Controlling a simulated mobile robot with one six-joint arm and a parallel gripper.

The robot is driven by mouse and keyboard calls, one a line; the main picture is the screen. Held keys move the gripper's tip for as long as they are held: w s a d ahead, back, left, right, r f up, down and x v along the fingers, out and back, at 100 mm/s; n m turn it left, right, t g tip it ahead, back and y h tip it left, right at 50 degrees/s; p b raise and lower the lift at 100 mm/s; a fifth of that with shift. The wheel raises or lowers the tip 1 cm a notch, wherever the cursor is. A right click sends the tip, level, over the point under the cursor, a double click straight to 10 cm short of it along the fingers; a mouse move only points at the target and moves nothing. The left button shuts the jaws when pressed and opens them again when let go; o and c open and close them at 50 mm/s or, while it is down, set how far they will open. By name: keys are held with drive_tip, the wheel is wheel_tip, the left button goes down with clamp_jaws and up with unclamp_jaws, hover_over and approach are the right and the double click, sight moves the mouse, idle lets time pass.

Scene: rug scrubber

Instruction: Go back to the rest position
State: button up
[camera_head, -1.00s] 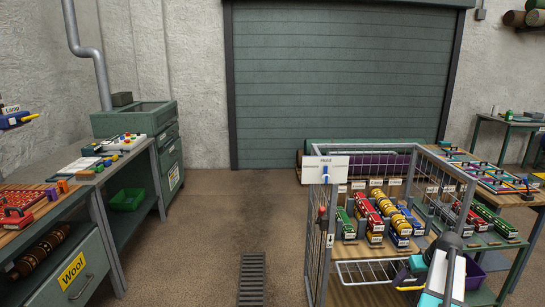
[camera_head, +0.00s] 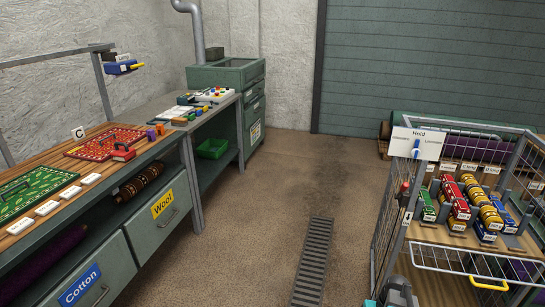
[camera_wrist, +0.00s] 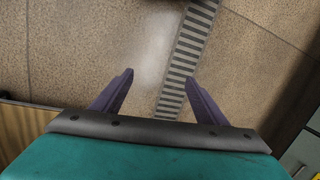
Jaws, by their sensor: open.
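My gripper (camera_wrist: 160,85) is open in the wrist view, with its two dark purple fingers spread apart. Nothing is between the fingers but the brown floor and a grey floor grate (camera_wrist: 188,55) below. In the head view only a small part of my arm shows at the bottom edge, and my gripper's fingers are not visible there. The grate also shows in the head view (camera_head: 313,262).
A wire cage cart (camera_head: 415,235) with red, green, yellow and blue items stands at right. A workbench (camera_head: 178,140) with Wool (camera_head: 163,204) and Cotton (camera_head: 80,286) drawers runs along the left. A roller shutter (camera_head: 430,65) closes the back. The middle floor is clear.

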drive_tip(key=s+a+f+g, duration=0.1)
drive_tip(key=s+a+f, duration=0.2)
drive_tip(key=s+a, duration=0.3)
drive_tip(key=s+a+f+n+g+h, duration=0.1)
drive_tip(key=s+a+f+g, duration=0.1)
drive_tip(key=s+a+f, duration=0.2)
drive_tip(key=s+a+f+n+g+h, duration=0.1)
drive_tip(key=s+a+f, duration=0.2)
drive_tip(key=s+a, duration=0.6)
drive_tip(key=s, duration=0.2)
drive_tip(key=shift+s+f+g, duration=0.3)
drive_tip(key=shift+f+g, duration=0.05)
drive_tip(key=shift+g, duration=0.05)
drive_tip(key=shift+a, duration=0.1)
drive_tip(key=c, duration=0.9)
